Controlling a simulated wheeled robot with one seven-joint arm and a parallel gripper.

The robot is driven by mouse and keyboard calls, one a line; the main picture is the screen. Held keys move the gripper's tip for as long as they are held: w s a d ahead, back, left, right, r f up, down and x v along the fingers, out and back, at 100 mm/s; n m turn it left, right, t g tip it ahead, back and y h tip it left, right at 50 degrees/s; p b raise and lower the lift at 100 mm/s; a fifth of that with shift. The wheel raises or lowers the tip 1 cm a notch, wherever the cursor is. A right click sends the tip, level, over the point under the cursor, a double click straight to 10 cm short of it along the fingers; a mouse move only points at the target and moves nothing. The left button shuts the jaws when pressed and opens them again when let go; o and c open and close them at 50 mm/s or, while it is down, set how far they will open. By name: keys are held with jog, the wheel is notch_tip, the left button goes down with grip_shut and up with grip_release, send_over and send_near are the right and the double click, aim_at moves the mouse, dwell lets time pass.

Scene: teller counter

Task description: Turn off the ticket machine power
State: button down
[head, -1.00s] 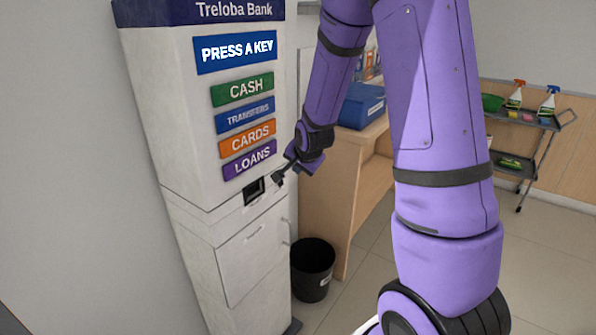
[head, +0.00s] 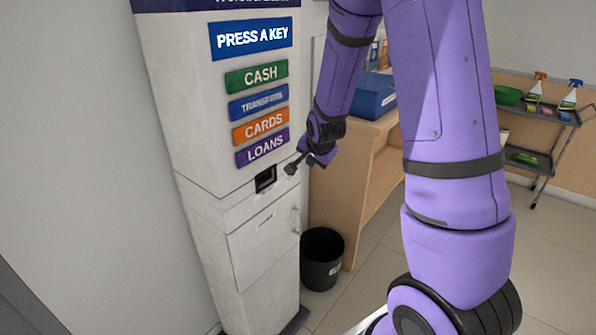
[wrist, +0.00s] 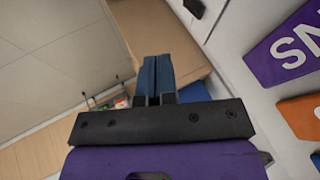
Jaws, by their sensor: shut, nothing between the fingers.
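The ticket machine (head: 160,110) is a tall white cabinet at the left of the head view. Its lit blue screen (head: 251,38) reads "PRESS A KEY". Below are green CASH, blue TRANSFERS, orange CARDS and purple LOANS (head: 262,148) keys, then a dark slot (head: 265,179). I cannot make out a power switch. My gripper (head: 291,168) is just right of the slot, near the cabinet's right edge; I cannot tell whether it touches. In the wrist view its fingers (wrist: 157,80) are together and empty, with the purple key (wrist: 290,48) to their right.
A black bin (head: 321,262) stands on the floor right of the machine. A wooden counter (head: 345,195) with a blue box (head: 368,97) is behind my arm. A cart (head: 540,115) with spray bottles is at the far right. Tiled floor lies open between.

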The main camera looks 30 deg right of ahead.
jog(key=w+f, duration=0.9)
jog(key=shift+d, duration=0.2)
dwell(0.3)
